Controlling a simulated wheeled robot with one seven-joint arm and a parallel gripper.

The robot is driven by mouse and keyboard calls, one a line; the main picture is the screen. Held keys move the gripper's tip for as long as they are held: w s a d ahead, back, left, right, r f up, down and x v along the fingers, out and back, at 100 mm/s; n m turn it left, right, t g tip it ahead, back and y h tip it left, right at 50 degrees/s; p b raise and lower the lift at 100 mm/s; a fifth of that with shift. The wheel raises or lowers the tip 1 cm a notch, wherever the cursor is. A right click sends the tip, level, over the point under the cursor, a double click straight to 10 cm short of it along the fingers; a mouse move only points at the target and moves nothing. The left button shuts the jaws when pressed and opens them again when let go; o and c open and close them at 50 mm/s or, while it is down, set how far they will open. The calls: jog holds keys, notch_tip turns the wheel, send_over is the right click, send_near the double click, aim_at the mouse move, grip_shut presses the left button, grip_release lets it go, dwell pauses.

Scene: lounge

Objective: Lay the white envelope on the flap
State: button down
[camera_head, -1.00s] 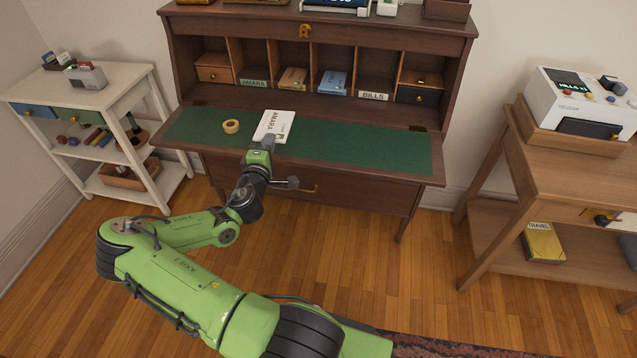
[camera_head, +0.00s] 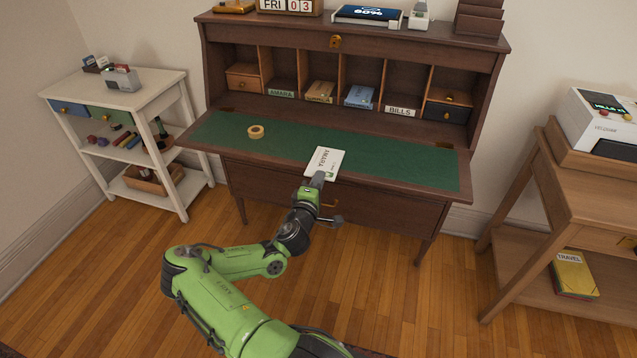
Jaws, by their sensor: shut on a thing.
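The white envelope (camera_head: 326,160), with dark lettering, is at the front edge of the desk's lowered flap (camera_head: 385,165), which has a green top and a dark wood rim. My gripper (camera_head: 318,180) is shut on the envelope's near end, just in front of the flap's edge. The envelope looks tilted, and most of it overlaps the green surface in the picture. I cannot tell whether it touches the flap. The fingertips are small and partly hidden by the gripper body.
A tape roll (camera_head: 256,131) lies on the flap's left part. Labelled pigeonholes (camera_head: 340,80) stand behind, some holding packets. The green surface right of the envelope is clear. A white side table (camera_head: 120,85) stands left, and a wooden table (camera_head: 590,190) right.

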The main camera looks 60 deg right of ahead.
jog(key=shift+f, duration=0.15)
jog(key=c, duration=1.3)
grip_release()
jog(key=shift+o, duration=0.2)
jog(key=s+a+p, duration=0.1)
jog(key=s+a, duration=0.1)
jog(key=a, duration=1)
jog(key=shift+r, duration=0.2)
